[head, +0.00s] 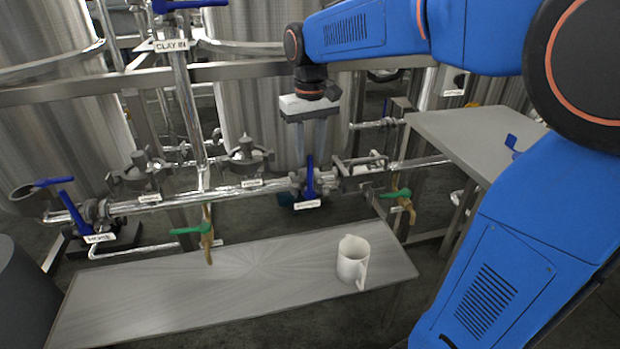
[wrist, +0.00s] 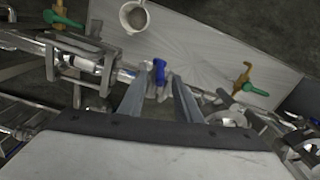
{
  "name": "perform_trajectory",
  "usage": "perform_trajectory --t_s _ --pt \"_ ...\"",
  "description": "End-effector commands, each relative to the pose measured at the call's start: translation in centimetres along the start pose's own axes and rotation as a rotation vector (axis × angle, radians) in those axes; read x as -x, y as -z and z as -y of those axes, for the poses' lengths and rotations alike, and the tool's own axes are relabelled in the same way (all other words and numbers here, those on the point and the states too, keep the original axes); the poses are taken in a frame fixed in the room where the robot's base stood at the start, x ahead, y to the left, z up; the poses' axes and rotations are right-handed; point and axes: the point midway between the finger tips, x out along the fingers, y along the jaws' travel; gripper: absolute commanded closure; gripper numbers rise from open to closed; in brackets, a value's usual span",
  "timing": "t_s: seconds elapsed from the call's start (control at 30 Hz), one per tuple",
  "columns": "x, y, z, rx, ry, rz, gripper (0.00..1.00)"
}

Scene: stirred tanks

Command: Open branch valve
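A blue lever handle (head: 310,178) stands upright on a valve in the horizontal steel pipe, right of the middle in the head view. A small white label (head: 307,204) hangs below it, its text too small to read surely. My gripper (head: 310,158) points down over this lever with its two fingers apart. In the wrist view, the blue lever (wrist: 159,70) shows in the gap between the fingertips of my gripper (wrist: 159,80). I see space on both sides of the lever; whether a finger touches it, I cannot tell.
A steel bench (head: 230,290) in front carries a white mug (head: 352,262). Green-handled taps (head: 190,230) hang from the pipe. Another blue lever (head: 75,212) is at the left. A grey table (head: 480,135) stands right. Large tanks (head: 250,90) and a frame rail stand behind.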

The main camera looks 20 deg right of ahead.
Motion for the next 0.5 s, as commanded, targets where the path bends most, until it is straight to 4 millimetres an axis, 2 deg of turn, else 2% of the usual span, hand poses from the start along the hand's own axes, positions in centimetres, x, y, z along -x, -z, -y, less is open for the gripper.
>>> perform_trajectory --t_s 0.2,0.5 --pt "-4.0 -0.1 0.0 0.0 0.0 0.003 0.69" --pt "-7.5 0.0 0.0 0.0 0.0 0.002 0.69"
